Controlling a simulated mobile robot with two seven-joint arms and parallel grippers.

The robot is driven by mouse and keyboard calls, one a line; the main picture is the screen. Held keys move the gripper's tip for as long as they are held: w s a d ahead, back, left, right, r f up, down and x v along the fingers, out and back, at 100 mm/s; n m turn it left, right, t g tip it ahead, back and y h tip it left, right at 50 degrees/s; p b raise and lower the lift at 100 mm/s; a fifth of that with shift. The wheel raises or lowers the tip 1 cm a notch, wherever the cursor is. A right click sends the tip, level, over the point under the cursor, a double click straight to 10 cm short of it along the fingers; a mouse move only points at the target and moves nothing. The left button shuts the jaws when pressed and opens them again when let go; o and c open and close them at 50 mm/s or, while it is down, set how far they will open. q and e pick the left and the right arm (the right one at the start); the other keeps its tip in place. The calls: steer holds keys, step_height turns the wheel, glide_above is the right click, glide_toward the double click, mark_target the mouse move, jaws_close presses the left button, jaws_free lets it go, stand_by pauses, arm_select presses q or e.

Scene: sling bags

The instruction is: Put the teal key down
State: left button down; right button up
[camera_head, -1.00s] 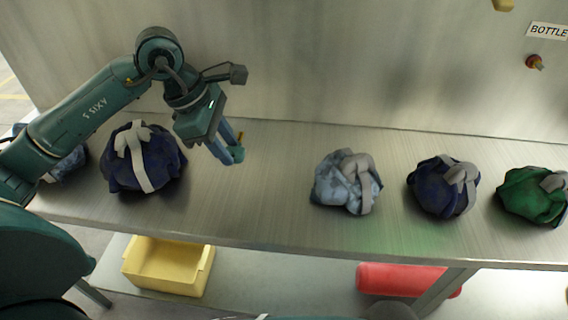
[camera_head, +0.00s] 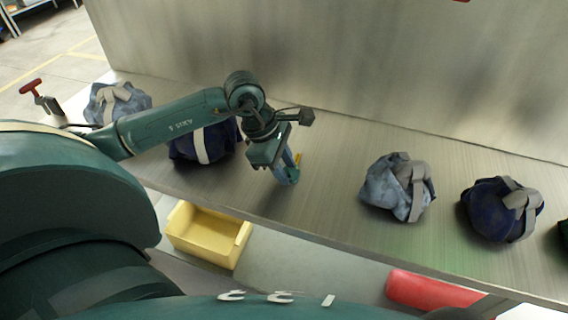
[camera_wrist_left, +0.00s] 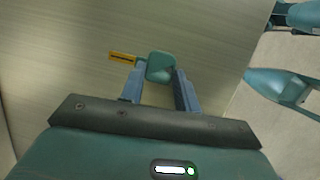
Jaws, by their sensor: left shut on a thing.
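My left gripper (camera_head: 291,172) is over the metal bench (camera_head: 330,150), between a dark blue sling bag (camera_head: 203,143) on its left and a light blue sling bag (camera_head: 397,187) on its right. Its jaws are shut on the teal key (camera_wrist_left: 160,67). In the left wrist view the key's teal head sits between the fingertips. Its yellow-orange shaft (camera_wrist_left: 122,57) points to the left. The key also shows small at the fingertips in the head view (camera_head: 293,177). I cannot tell whether it touches the bench. My right gripper is not in view.
Another light blue bag (camera_head: 116,103) lies at the far left and another dark blue bag (camera_head: 501,209) at the right. A yellow bin (camera_head: 208,236) and a red cylinder (camera_head: 432,291) are below the bench. Bare bench surrounds the gripper.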

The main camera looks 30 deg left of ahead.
arm_select(q)
steer(key=shift+f, duration=0.2)
steer(key=c, duration=1)
jaws_free()
steer(key=shift+r, duration=0.1)
steer(key=shift+r, duration=0.25)
steer(key=b+v, duration=0.1)
steer(key=v, duration=1)
steer(key=shift+s+a+r, duration=0.15)
steer(key=shift+a+r, duration=0.05)
steer(key=shift+r, duration=0.1)
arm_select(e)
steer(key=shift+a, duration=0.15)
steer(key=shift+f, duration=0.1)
